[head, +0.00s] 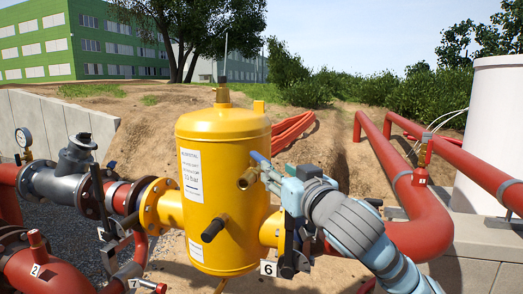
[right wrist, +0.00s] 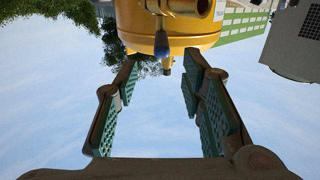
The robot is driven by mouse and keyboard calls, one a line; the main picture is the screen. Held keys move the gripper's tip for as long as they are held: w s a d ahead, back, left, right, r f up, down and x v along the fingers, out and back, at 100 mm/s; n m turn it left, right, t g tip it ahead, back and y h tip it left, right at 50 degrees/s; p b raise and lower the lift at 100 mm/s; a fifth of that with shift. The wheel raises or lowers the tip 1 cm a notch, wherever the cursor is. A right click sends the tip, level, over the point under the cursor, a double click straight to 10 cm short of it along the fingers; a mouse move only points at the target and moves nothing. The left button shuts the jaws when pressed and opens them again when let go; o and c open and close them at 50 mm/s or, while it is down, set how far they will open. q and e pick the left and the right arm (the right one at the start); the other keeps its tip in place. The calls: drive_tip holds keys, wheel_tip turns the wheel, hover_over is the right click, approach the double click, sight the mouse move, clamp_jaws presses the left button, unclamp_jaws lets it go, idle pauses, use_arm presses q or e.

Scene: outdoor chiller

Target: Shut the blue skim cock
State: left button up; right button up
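The skim cock is a brass valve (head: 246,179) with a blue lever handle (head: 259,158) on the right front side of the yellow tank (head: 222,130). The lever slants up and left from my right gripper (head: 272,176), which is close to it on the right. In the right wrist view, which is upside down, the two green-padded fingers of this gripper (right wrist: 162,65) stand wide apart. The blue lever (right wrist: 162,43) shows between their tips, with the brass valve (right wrist: 190,6) at the top edge. I cannot tell whether lever and fingers touch. My left gripper is out of view.
A dark capped cock (head: 213,230) sticks out lower on the tank. A black-handled valve (head: 290,245) is under my right gripper, near tag 6 (head: 268,268). Red pipes (head: 425,225) run along the right. A grey flanged fitting (head: 70,180) stands left of the tank.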

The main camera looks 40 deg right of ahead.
sight(261, 157)
drive_tip(key=p+x, duration=0.2)
drive_tip(key=x, duration=0.9)
drive_tip(key=shift+w, duration=0.15)
clamp_jaws()
